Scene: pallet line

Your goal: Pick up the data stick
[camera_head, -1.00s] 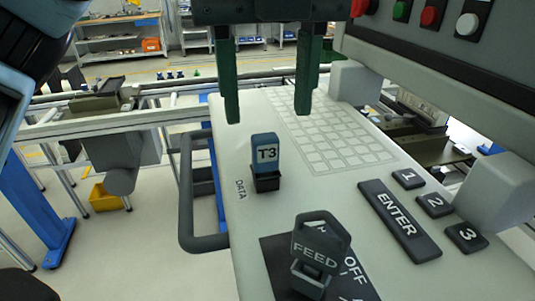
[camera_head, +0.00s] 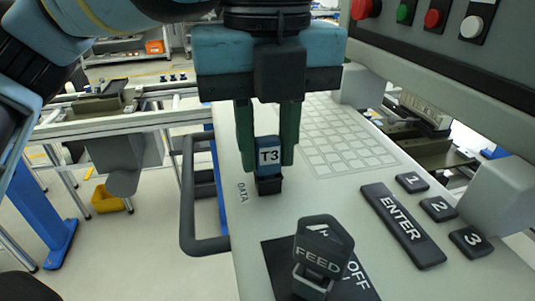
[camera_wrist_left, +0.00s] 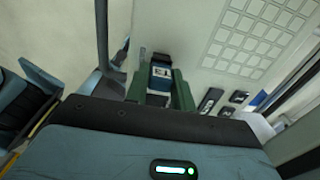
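The data stick (camera_head: 268,155) is a small blue block with a white T3 label, upright in a black socket (camera_head: 269,185) beside the word DATA on the grey console. My left gripper (camera_head: 267,160) points down with its two green fingers on either side of the stick. Narrow gaps seem to show between the fingers and the stick, so the gripper looks open around it. In the left wrist view the stick (camera_wrist_left: 161,72) also stands between the green fingers (camera_wrist_left: 160,90). My right gripper is not in view.
A black FEED key (camera_head: 320,250) stands upright in front of the stick. The ENTER key (camera_head: 402,225) and number keys (camera_head: 438,208) lie to the right, the flat keypad (camera_head: 345,135) behind. A dark rail (camera_head: 190,200) runs along the console's left side.

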